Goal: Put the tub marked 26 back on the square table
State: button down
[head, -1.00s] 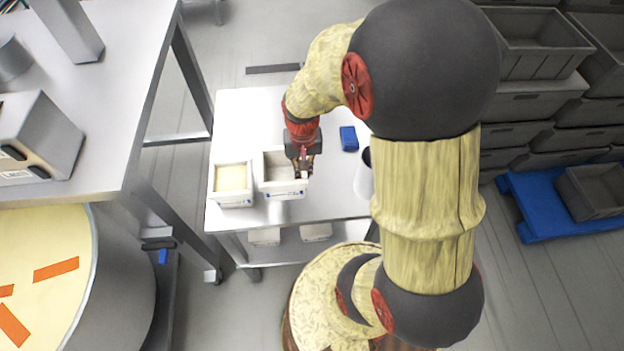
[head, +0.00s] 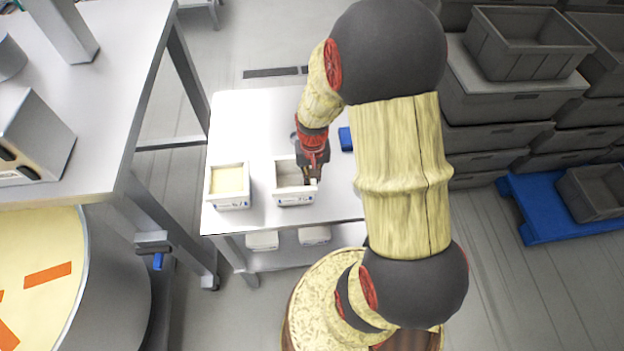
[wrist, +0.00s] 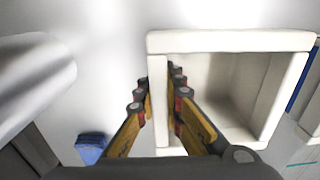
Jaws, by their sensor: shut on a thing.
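A white, open-topped tub (head: 294,196) is at the front of the white-topped square table (head: 245,115). Its front label is too small to read surely, but seems to end in 6. My gripper (head: 312,180) is shut on the tub's wall. In the wrist view my fingers (wrist: 164,85) straddle one wall of the tub (wrist: 230,42), whose inside looks empty. The tub looks upright. I cannot tell whether its base touches the table top or hangs just above it.
A second white tub (head: 228,201) with pale yellow contents stands to the left, apart from the held one. A blue block (head: 346,139) lies behind right. A white cylinder (wrist: 35,75) shows in the wrist view. More tubs (head: 262,240) sit below. A taller table (head: 110,130) is left.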

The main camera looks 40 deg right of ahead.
jog(key=shift+f, duration=0.1)
jog(key=c, duration=2.4)
grip_release()
jog(key=o, duration=0.4)
jog(key=shift+c, duration=0.2)
jog(key=shift+o, duration=0.6)
